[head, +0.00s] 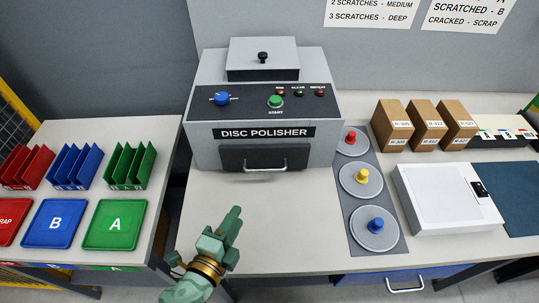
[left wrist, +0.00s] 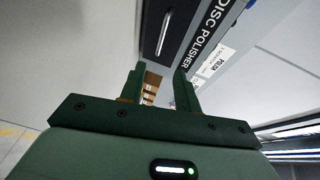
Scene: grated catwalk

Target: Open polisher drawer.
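The grey disc polisher (head: 215,140) stands on the table at the back centre. Its dark drawer (head: 232,156) is closed low in the front, with a silver bar handle (head: 265,168) standing out from it. My left gripper (head: 234,220) is in front of and below the drawer, towards the viewer, apart from the handle. In the left wrist view, my left gripper (left wrist: 158,82) has its fingers apart with nothing between them. The drawer (left wrist: 180,22) and its handle (left wrist: 166,34) show beyond the fingertips in that view. My right gripper is not in view.
A grey mat (head: 362,208) with three discs with coloured knobs lies right of the polisher. Further right are a white box (head: 440,198) and brown boxes (head: 393,124). Coloured trays (head: 54,223) and racks stand on the left table. The tabletop before the drawer is clear.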

